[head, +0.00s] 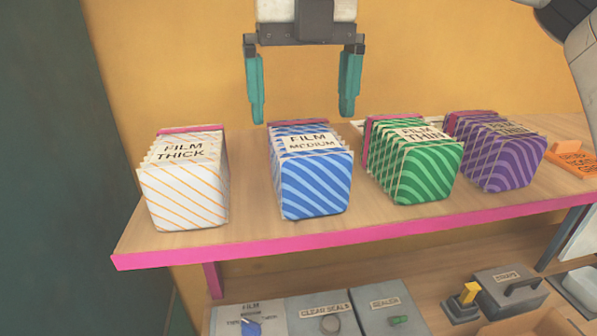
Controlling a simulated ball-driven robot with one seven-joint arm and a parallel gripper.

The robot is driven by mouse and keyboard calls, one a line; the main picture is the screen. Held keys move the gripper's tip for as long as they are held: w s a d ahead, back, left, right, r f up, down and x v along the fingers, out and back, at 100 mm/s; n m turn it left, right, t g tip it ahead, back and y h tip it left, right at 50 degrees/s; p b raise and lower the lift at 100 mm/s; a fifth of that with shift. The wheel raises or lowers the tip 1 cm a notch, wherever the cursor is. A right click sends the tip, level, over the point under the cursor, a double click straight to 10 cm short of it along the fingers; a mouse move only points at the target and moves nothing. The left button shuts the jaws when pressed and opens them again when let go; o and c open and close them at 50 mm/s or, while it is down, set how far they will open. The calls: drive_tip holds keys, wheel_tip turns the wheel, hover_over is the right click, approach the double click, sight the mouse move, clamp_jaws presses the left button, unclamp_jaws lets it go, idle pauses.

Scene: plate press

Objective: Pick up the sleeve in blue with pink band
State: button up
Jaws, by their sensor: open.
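The blue sleeve (317,193) with diagonal light stripes and a pink band along its back edge stands on the shelf. Its label reads "FILM MEDIUM". My gripper (304,112) is open and empty, with teal fingers pointing down. In the picture it is above and around the back of the blue sleeve, with one finger near each side. I cannot tell the exact depth between the fingers and the sleeve. No contact shows.
A white "FILM THICK" sleeve (185,190) stands to the left. A green "FILM THIN" sleeve (425,170) and a purple sleeve (500,155) stand to the right. The wooden shelf (245,222) has a pink front edge. Grey boxes (320,318) sit below.

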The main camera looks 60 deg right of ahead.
sight(305, 134)
drive_tip(key=shift+d+f+b, duration=0.1)
drive_tip(key=shift+f+b, duration=1.95)
drive_tip(key=shift+f, duration=1.55)
drive_tip(key=c, duration=1)
drive_tip(key=shift+o, duration=0.2)
drive_tip(key=shift+r, duration=0.2)
